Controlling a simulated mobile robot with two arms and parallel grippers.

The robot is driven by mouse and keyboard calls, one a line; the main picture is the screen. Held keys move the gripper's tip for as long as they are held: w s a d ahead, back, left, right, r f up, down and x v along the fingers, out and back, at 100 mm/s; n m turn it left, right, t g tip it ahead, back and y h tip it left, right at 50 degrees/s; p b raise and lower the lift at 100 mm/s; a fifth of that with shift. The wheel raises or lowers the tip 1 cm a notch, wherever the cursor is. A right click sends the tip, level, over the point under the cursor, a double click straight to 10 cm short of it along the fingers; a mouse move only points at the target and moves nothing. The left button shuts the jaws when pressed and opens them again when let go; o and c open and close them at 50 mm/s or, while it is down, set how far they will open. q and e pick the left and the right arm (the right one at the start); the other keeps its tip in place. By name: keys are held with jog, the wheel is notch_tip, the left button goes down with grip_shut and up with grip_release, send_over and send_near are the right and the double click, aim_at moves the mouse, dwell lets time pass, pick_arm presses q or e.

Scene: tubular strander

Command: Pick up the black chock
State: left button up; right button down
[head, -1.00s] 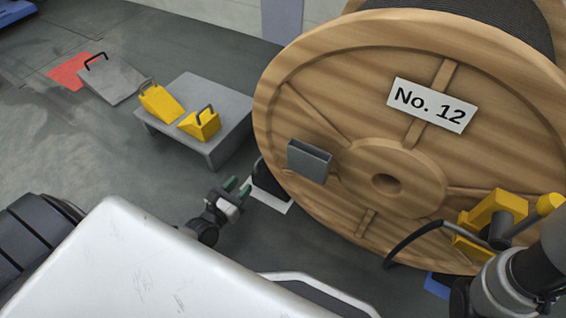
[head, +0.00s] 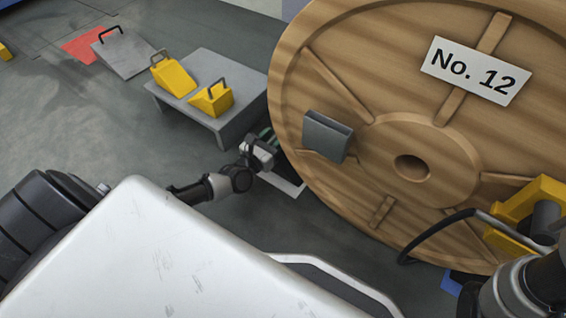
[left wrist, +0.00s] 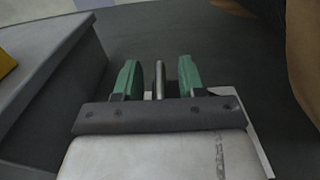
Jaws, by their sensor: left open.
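The black chock (head: 287,168) stands on the floor at the foot of the wooden reel in the head view, mostly hidden behind my left gripper and the reel rim. My left gripper (head: 266,138) is at the chock, its green fingers pointing toward the reel. In the left wrist view the open fingers (left wrist: 160,78) stand on either side of a thin grey upright bar (left wrist: 160,80), with gaps at both sides. The bar looks like the chock's handle, but its join is hidden.
The big reel (head: 410,100) marked No. 12 fills the right. A grey low table (head: 240,95) with two yellow chocks (head: 173,76) is close left of my gripper. Yellow equipment (head: 540,200) is at right.

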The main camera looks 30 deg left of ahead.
pick_arm(q)
grip_shut()
jog(key=shift+r, duration=0.1)
dwell(1.3)
